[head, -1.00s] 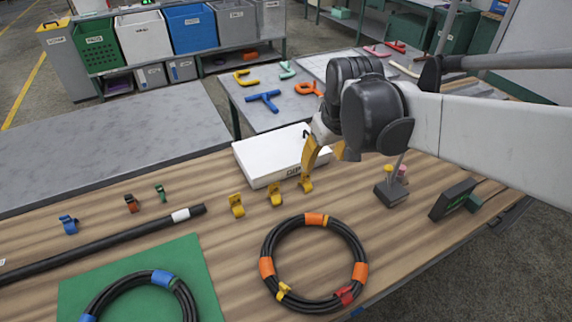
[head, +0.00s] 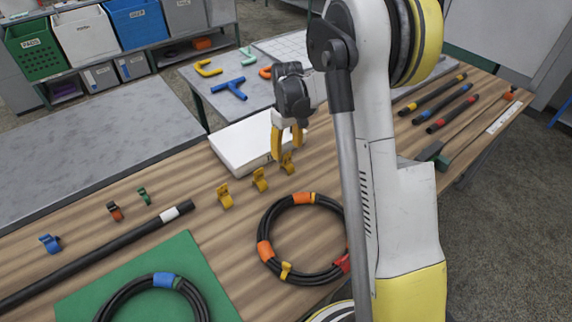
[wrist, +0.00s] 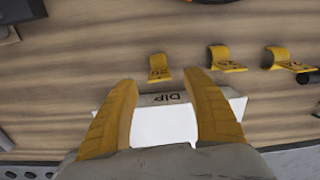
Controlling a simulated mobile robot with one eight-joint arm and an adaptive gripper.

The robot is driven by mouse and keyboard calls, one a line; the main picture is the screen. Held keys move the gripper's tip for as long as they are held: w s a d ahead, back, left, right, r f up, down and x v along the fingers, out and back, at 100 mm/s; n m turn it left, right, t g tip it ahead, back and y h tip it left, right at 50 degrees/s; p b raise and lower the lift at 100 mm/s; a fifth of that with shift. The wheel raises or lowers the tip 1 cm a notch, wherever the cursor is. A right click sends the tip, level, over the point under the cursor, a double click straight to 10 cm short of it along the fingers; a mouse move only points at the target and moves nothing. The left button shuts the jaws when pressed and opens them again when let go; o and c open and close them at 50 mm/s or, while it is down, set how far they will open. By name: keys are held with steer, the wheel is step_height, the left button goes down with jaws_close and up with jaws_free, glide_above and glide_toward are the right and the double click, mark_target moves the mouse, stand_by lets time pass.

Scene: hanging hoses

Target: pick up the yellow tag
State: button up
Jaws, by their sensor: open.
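Three yellow clip-like tags stand in a row on the wooden table: the right one (head: 287,163), the middle one (head: 260,179) and the left one (head: 225,196). A smaller yellow tag (head: 286,270) is on the black hose coil. My gripper (head: 287,150) is open and empty, with its yellow fingers pointing down just above and behind the right tag. In the wrist view, one tag (wrist: 159,68) shows between and beyond the fingertips, apart from them. The other two tags (wrist: 226,60) (wrist: 282,60) lie to its right, with dark lettering.
A white box (head: 240,145) marked DIP lies close under my gripper. The hose coil (head: 268,225) with orange bands lies in front.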

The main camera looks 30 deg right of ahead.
mark_target(287, 164)
step_height(287, 164, down, 7)
steer(key=b, duration=0.3)
steer(key=shift+r, duration=0.15)
steer(key=shift+c, duration=0.5)
steer(key=c, duration=0.9)
